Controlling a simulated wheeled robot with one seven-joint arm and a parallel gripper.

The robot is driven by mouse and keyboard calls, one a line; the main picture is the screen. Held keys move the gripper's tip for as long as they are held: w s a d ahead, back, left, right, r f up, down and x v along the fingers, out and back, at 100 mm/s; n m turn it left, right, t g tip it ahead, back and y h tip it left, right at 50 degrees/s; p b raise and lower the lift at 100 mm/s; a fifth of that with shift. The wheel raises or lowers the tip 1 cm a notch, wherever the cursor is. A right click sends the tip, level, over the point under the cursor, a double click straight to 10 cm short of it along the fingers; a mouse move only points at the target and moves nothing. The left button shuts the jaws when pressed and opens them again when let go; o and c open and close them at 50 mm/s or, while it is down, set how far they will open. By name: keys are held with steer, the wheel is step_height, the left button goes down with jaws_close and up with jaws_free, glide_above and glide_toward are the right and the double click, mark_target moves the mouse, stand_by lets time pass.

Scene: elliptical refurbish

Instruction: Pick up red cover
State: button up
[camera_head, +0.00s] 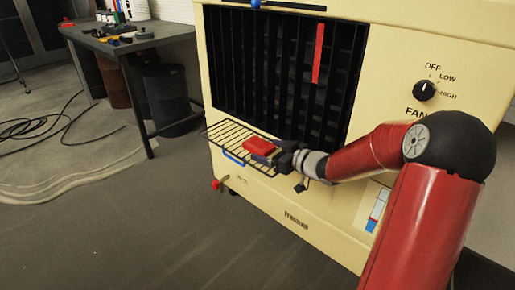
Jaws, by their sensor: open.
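A small flat red cover (260,146) lies on a black wire rack (231,136) that sticks out from the front of a large cream machine. My gripper (279,153) is at the end of my red arm, at the right side of the red cover and close to it. The jaws are open, but the fingertips are small and dark, and I cannot tell whether they touch the cover or reach around it.
The cream machine (300,222) has a dark grille (260,70) with a red strip (319,53), and a black knob (424,90). A blue bar (233,159) is at the rack's front. A workbench (140,42) with tools stands back left. Floor at left holds black cables (50,128).

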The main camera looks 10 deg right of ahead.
mark_target(259, 144)
steer(key=b+x, duration=0.1)
steer(key=x, duration=0.4)
steer(key=shift+w+d+r, duration=0.15)
steer(key=shift+r, duration=0.05)
steer(key=c, duration=1.1)
steer(key=shift+c, duration=1.2)
steer(key=shift+r, duration=0.15)
